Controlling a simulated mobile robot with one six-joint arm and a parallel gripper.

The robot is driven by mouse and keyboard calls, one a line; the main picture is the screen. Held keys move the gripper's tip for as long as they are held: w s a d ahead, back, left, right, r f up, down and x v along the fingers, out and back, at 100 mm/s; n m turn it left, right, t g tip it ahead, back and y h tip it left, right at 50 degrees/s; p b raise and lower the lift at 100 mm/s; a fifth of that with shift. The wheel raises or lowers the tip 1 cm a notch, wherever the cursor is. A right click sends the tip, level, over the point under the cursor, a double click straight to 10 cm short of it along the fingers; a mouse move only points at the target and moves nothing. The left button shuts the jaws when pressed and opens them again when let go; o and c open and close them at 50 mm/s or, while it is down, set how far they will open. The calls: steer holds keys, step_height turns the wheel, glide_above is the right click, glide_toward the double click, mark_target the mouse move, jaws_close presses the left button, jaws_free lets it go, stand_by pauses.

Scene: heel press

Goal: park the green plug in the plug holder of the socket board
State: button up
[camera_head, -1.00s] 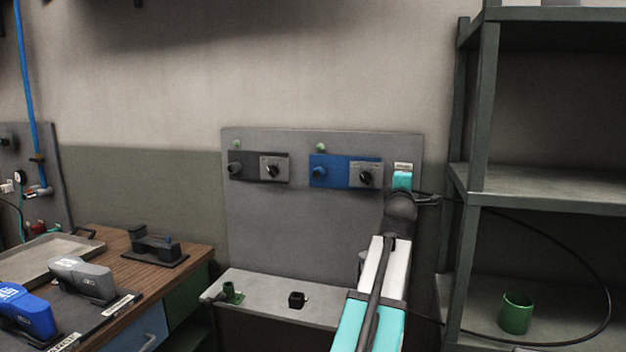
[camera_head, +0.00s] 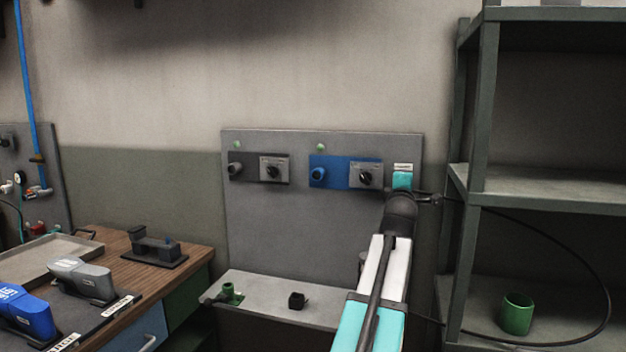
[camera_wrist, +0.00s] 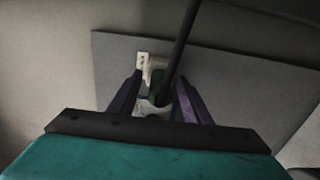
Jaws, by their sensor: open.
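The green plug (camera_wrist: 156,88) shows in the wrist view as a dark green body with a black cable rising across it. It sits at a pale hook-like plug holder (camera_wrist: 154,66) on the grey socket board (camera_wrist: 225,85). How fully it is seated cannot be told. My gripper (camera_wrist: 160,82) is open, with one purple finger on each side of the plug and a visible gap around it. In the head view my arm hides the plug and holder; the socket board (camera_head: 285,225) stands against the wall, and my gripper is at its right edge.
A black socket with switch (camera_head: 274,168) and a blue one (camera_head: 330,171) are on the board. The ledge below bears a green fitting (camera_head: 228,292) and a small black block (camera_head: 297,300). The black cable (camera_head: 570,240) loops right, before the shelf rack (camera_head: 540,205) holding a green cup (camera_head: 517,314).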

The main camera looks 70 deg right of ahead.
steer(key=shift+a, duration=0.1)
steer(key=a+b, duration=0.1)
steer(key=a, duration=1.2)
steer(key=shift+s+a, duration=0.3)
steer(key=shift+s, duration=0.1)
stand_by(0.4)
